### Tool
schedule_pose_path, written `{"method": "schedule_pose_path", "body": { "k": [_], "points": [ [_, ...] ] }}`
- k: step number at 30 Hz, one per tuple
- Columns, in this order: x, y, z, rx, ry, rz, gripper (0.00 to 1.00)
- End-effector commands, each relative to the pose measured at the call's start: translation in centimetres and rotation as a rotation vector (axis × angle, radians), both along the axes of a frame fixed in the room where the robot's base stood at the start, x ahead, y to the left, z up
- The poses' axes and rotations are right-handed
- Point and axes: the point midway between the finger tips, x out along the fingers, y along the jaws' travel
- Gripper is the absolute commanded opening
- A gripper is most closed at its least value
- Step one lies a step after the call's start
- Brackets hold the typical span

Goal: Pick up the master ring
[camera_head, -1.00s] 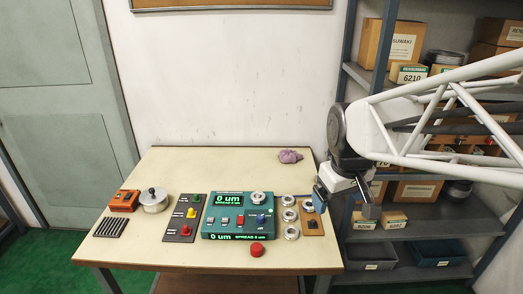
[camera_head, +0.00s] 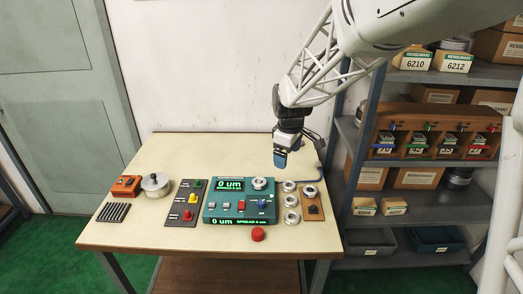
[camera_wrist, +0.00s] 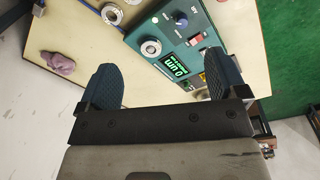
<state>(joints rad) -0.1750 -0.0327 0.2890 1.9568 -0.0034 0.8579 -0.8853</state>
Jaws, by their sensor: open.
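Several metal rings show in the head view. One ring (camera_head: 259,183) sits on the teal gauge box (camera_head: 212,212). Three rings stand in a column on the table right of the box: a back ring (camera_head: 289,187), a middle ring (camera_head: 291,201) and a front ring (camera_head: 292,217). Another ring (camera_head: 310,191) lies on a brown board (camera_head: 314,212). I cannot tell by looks which is the master ring. My gripper (camera_head: 280,161) is open and empty, above the table behind the rings. In the wrist view, the box and its ring (camera_wrist: 150,47) lie beyond my fingers (camera_wrist: 160,63).
A dark panel (camera_head: 175,212) with coloured buttons, a lidded metal pot (camera_head: 155,185), an orange box (camera_head: 126,187) and a black ribbed block (camera_head: 113,212) are at left. A red button (camera_head: 258,234) is in front. A purple cloth (camera_wrist: 58,62) lies on the table. Shelves stand at right.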

Motion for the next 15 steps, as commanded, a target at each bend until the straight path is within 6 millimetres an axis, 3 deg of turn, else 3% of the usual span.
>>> {"method": "schedule_pose_path", "body": {
  "k": [6,15],
  "points": [
    [4.5,2.8,-3.8,-0.011,0.023,0.150,0.91],
    [9.7,6.5,-9.5,-0.021,0.052,0.354,0.91]
  ]
}}
